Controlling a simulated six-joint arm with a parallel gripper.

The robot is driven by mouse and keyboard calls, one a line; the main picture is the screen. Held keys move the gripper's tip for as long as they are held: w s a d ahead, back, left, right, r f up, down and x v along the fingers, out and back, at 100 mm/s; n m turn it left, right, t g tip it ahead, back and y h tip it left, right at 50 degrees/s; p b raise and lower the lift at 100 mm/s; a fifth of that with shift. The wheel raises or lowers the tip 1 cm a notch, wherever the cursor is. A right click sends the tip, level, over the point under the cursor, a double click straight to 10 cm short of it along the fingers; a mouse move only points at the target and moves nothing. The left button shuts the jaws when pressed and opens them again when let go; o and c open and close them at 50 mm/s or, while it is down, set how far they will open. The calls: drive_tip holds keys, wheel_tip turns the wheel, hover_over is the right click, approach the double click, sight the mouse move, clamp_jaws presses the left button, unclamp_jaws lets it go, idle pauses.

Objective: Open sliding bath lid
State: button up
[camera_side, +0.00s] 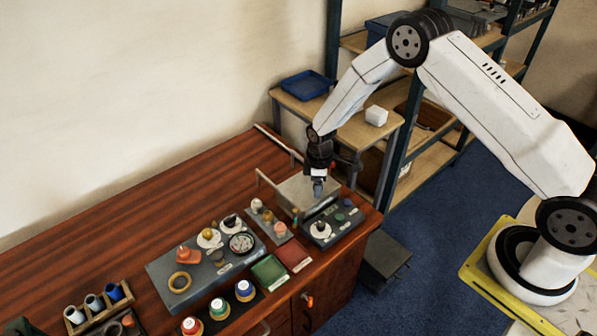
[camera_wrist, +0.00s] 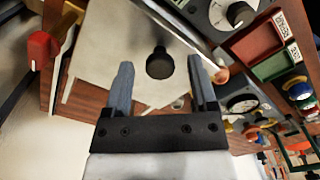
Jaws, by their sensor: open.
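The bath lid is a flat pale grey plate (camera_side: 296,190) near the right end of the wooden bench. In the wrist view the lid (camera_wrist: 112,32) fills the upper middle, with a round black knob (camera_wrist: 159,64) standing on it. My gripper (camera_side: 318,188) points down over the lid in the side view. In the wrist view my gripper (camera_wrist: 160,62) is open, with its two grey fingers apart on either side of the knob and a visible gap to each. I cannot tell the height of the fingertips relative to the knob. My gripper hides part of the lid in the side view.
A dark control panel (camera_side: 345,224) with a dial lies just right and in front of the lid. Green (camera_side: 269,271) and red (camera_side: 294,255) trays, a grey instrument board (camera_side: 165,268) and several bottles stand to the left. The bench's back left is clear.

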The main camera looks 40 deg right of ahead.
clamp_jaws()
idle(1.5)
